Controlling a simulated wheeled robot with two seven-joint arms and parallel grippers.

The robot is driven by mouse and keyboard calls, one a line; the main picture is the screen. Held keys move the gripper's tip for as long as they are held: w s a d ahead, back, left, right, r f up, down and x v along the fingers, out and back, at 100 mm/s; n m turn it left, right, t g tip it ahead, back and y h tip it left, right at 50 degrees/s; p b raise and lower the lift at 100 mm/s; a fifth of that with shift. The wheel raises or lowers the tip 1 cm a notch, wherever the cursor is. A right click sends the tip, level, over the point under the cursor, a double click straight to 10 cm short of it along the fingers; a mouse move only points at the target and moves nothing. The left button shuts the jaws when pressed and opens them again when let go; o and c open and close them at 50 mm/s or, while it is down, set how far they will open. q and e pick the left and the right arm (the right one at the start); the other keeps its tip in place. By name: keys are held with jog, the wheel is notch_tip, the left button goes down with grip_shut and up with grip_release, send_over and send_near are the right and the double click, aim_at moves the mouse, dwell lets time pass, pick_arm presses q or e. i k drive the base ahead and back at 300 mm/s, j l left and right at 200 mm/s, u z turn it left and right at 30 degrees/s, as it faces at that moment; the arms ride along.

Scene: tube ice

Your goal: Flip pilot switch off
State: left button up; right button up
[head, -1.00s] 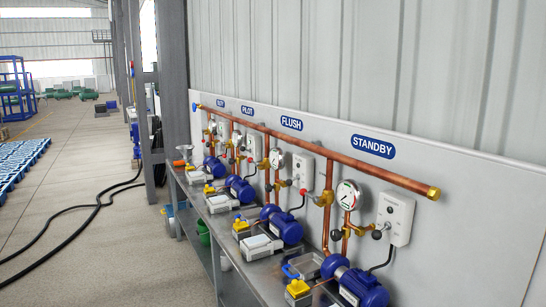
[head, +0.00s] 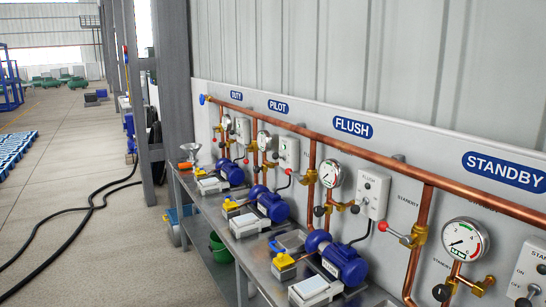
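The blue PILOT sign (head: 278,106) is on the grey wall panel, second from the far end. A pale switch box (head: 288,153) is mounted below and slightly right of it, beside a round gauge (head: 264,140). The box is small in the head view, so I cannot tell its switch position. A blue pump motor (head: 272,206) sits on the bench below. Neither of my grippers shows in the head view.
Similar stations stand under the DUTY sign (head: 237,96), FLUSH sign (head: 353,126) and STANDBY sign (head: 504,170). A copper pipe (head: 380,160) runs along the panel above the metal bench (head: 262,262). Black hoses (head: 92,205) lie on the open floor at left.

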aim_at(275, 155)
jog(key=i+j, duration=0.25)
jog(key=i, duration=0.2)
jog(key=i+j+u, duration=0.1)
jog(key=i+j, duration=0.15)
jog(key=i, duration=0.25)
jog(key=i+j, duration=0.2)
jog(key=i, duration=0.25)
jog(key=i+j+u, duration=0.1)
jog(key=i+j, duration=0.15)
jog(key=i, duration=0.2)
jog(key=i+j, duration=0.15)
jog(key=i, duration=0.35)
jog(key=j+u, duration=0.05)
